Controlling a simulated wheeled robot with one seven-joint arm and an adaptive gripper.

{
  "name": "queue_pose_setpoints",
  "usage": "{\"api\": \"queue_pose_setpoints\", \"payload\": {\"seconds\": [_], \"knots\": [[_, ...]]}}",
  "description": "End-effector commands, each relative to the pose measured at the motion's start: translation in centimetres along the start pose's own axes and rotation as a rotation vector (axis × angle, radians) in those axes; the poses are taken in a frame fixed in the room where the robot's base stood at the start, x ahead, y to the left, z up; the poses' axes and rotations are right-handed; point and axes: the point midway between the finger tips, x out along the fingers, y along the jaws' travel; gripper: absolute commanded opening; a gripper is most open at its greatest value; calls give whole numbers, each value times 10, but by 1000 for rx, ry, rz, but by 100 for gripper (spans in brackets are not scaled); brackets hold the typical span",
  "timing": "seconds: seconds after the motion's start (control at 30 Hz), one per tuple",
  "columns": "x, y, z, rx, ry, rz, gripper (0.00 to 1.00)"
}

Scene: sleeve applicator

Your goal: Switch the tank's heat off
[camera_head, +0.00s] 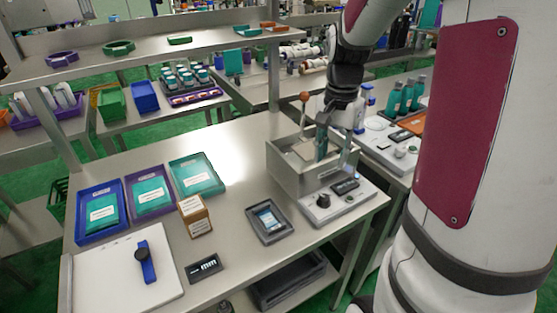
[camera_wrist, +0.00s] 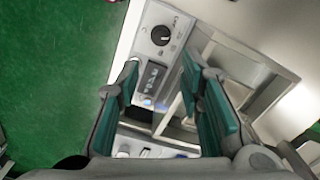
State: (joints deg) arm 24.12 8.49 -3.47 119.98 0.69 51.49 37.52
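The metal tank (camera_head: 285,178) stands at the right end of the steel table. Its light grey control panel (camera_head: 318,215) runs along the front and carries a black round knob (camera_head: 323,201) and a dark display (camera_head: 345,186). The wrist view shows the knob (camera_wrist: 160,35) near the top, with markings around it, and the display (camera_wrist: 153,78) below it. My gripper (camera_head: 335,145) points down over the tank's right part. Its green-padded fingers (camera_wrist: 163,85) are apart with nothing between them. It is apart from the knob, which lies to its lower left in the head view.
A lever with an orange ball (camera_head: 304,97) rises at the tank's back. A grey tray (camera_head: 268,224) with a device lies left of the panel. A small box (camera_head: 195,216), a blue watch (camera_head: 146,262) and several colored trays lie farther left. The table's middle back is clear.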

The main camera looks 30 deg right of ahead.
Motion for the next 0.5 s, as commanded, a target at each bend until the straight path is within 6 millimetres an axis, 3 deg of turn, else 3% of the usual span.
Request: {"api": "queue_pose_setpoints", "payload": {"seconds": [0.17,0.5], "knots": [[14,0,-2,10,-2,3,34],[78,1,-1,7,-5,5,34]]}}
